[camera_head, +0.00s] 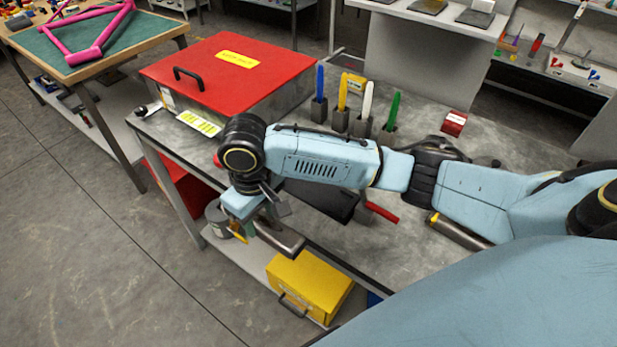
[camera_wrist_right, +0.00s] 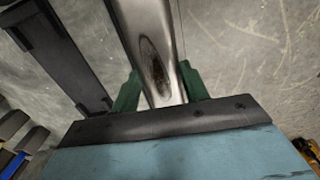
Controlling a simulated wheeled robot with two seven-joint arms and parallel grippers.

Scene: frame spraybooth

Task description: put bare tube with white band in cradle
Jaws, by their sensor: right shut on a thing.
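My right gripper (camera_head: 262,226) is shut on a bare grey metal tube (camera_head: 287,243), out past the near edge of the workbench. In the right wrist view the tube (camera_wrist_right: 148,35) runs between the green finger pads, with a dark oval opening on its side. No white band shows on the visible part, so I cannot tell its band colour. A dark tray-like piece (camera_head: 325,203) lies on the bench behind the gripper, partly hidden by my arm; I cannot tell if it is the cradle. My left gripper is out of view.
A red lidded box (camera_head: 228,70) stands at the bench's far left. Blue, yellow, white and green upright pieces (camera_head: 367,100) stand in dark blocks behind my arm. A yellow-banded tube (camera_head: 458,233) and a red bar (camera_head: 381,212) lie on the bench. A yellow box (camera_head: 310,283) sits on the lower shelf.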

